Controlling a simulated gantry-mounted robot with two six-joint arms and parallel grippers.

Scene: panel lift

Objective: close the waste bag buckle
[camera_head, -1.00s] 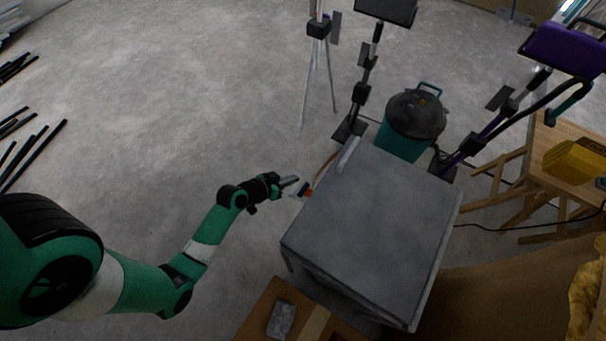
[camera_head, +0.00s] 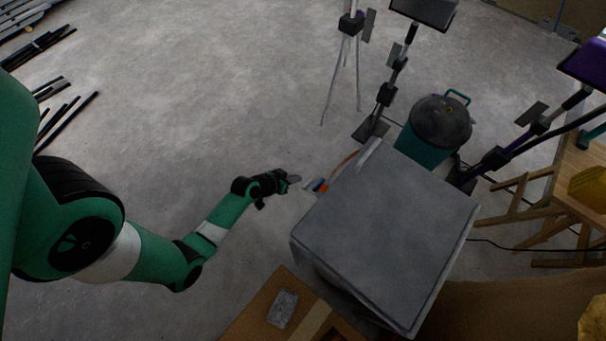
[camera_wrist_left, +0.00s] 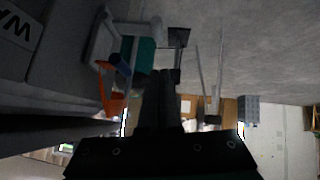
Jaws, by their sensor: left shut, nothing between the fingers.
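The waste bag (camera_head: 385,230) is a large grey box-like shape, with a flat top in the head view. Its dark side (camera_wrist_left: 50,55), with part of some white lettering, fills the left of the left wrist view. An orange strap with small blue and white parts, seemingly the buckle (camera_head: 319,185), is at its left edge. The orange and blue parts (camera_wrist_left: 114,100) also show in the left wrist view. I cannot tell whether the buckle halves are joined. My left gripper (camera_head: 295,179) is shut and empty, just left of the buckle and apart from it. My right gripper is out of view.
A green vacuum-like drum (camera_head: 438,122) stands behind the bag, near lamp stands (camera_head: 386,95) and a tripod (camera_head: 350,25). A wooden workbench (camera_head: 580,180) is at right, and a cardboard box (camera_head: 262,309) in front.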

